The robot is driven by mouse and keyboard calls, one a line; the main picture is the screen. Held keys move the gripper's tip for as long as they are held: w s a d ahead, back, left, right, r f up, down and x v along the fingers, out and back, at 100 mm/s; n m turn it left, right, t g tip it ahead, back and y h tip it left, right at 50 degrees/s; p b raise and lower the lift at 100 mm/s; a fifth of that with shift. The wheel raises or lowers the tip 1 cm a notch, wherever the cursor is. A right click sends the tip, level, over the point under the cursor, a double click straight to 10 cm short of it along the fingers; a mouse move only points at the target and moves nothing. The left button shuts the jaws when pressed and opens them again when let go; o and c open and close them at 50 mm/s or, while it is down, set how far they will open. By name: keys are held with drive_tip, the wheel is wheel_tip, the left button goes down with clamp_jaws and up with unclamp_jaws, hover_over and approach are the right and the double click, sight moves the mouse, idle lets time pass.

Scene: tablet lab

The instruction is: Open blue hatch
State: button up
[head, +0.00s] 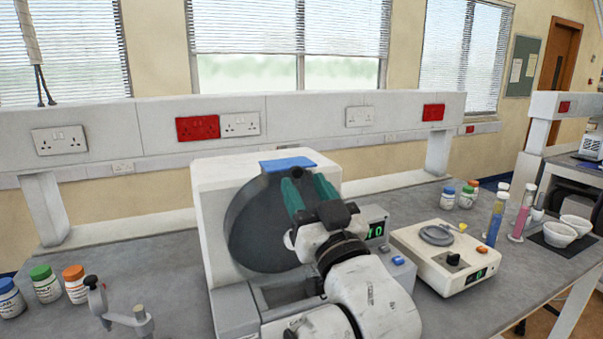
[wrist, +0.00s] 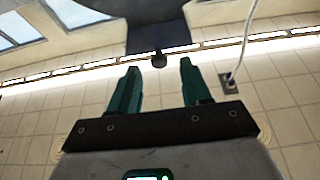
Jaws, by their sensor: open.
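The white machine (head: 210,215) on the bench has a blue panel (head: 284,163) on its top edge, which I take as the blue hatch; only a narrow strip of it shows. A large dark round face (head: 250,235) fills the machine's front. My gripper (head: 303,181) has green fingers, spread apart and empty, in front of the upper part of this face, just below the blue panel. In the wrist view, a small dark knob (wrist: 159,60) shows between the fingertips of my gripper (wrist: 159,66), below a dark surface (wrist: 158,35). Contact cannot be told. My arm hides the machine's lower right.
A white device with a round plate (head: 436,236) stands right of the machine. Cylinders with blue (head: 495,218) and pink (head: 520,217) contents and white bowls (head: 558,234) are farther right. Capped jars (head: 45,284) and a small grey stand (head: 125,318) are at left.

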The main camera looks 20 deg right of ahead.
sight(290, 166)
drive_tip(key=shift+x, duration=1.1)
drive_tip(key=shift+f, duration=0.1)
drive_tip(key=shift+c, duration=0.5)
clamp_jaws()
